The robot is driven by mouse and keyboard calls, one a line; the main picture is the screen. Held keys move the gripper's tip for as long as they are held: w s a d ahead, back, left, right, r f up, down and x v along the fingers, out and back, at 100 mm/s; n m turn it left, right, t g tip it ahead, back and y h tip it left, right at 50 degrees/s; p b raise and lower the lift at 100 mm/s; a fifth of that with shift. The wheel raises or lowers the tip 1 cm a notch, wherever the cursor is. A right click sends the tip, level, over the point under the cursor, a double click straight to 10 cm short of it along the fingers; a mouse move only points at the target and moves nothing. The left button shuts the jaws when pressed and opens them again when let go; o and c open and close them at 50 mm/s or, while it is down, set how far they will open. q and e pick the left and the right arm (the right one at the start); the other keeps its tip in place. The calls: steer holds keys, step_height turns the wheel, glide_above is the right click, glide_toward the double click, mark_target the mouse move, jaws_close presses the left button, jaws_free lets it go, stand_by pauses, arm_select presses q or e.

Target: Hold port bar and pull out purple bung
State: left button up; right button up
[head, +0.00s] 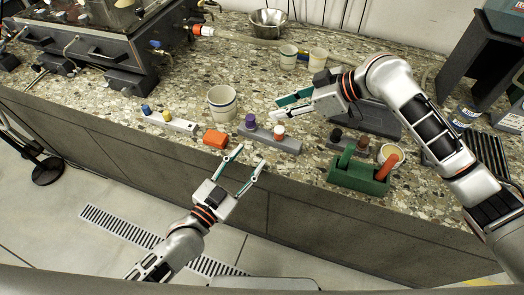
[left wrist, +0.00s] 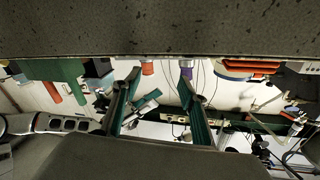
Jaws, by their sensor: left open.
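The grey port bar (head: 288,144) lies near the counter's front edge. The purple bung (head: 250,121) stands upright at its left end and a white-topped brown bung (head: 279,132) stands further right on it. My left gripper (head: 249,162) is open and empty at the counter's front edge, just in front of the bar and apart from it. In the left wrist view the purple bung (left wrist: 186,73) shows beyond the fingertips; the bar is not clear there. My right gripper (head: 275,108) is open with nothing between its fingers, behind the bar and right of the purple bung.
A white bar (head: 178,124) with blue and yellow bungs lies left, an orange block (head: 215,139) between. A cup (head: 222,103) stands behind. The tank (head: 85,50) stands far left.

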mark_target(276, 138)
arm_select(q)
steer(key=shift+n+g+h, duration=0.6)
steer(key=shift+n+h, duration=0.1)
steer(key=shift+n, duration=0.1)
steer(key=w+d, duration=0.1)
steer(key=d, duration=0.1)
steer(key=w+d, duration=0.1)
steer(key=d, duration=0.1)
steer(key=shift+w+r, duration=0.35)
steer(key=shift+x, duration=3.95)
steer(key=shift+d, duration=0.1)
jaws_close()
